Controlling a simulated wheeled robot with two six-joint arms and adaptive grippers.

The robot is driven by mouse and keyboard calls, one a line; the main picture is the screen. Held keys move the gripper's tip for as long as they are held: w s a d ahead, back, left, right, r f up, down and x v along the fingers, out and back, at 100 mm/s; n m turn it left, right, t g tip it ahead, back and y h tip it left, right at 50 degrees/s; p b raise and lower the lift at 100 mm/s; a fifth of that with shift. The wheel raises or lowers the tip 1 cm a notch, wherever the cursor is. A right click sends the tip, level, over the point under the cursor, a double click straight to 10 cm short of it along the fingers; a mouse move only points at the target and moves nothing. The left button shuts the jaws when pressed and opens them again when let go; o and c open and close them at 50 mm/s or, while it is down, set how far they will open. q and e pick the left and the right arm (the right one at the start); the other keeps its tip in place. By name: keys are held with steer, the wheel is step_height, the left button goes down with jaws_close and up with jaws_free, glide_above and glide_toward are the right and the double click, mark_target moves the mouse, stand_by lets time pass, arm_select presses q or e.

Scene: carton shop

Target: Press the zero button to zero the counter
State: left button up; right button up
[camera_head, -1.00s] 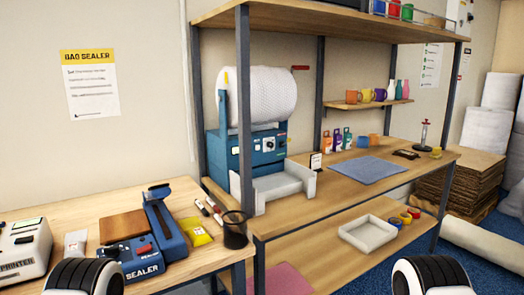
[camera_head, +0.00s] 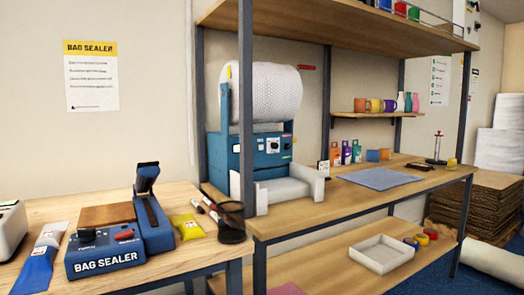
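A blue machine (camera_head: 262,152) stands on the wooden bench behind a dark post, with a large roll of white bubble wrap (camera_head: 268,94) above it. Its front has a pale panel, a dark knob and small coloured marks. These are too small to tell whether one is a counter display or a zero button. A white tray-like guide (camera_head: 290,188) sits in front of it. Neither of my grippers is in view.
A blue bag sealer (camera_head: 108,255) stands on the left table beside a yellow packet (camera_head: 187,227) and a dark pen cup (camera_head: 231,222). A blue-grey mat (camera_head: 380,179) lies on the bench. A pale tray (camera_head: 381,254) is on the lower shelf.

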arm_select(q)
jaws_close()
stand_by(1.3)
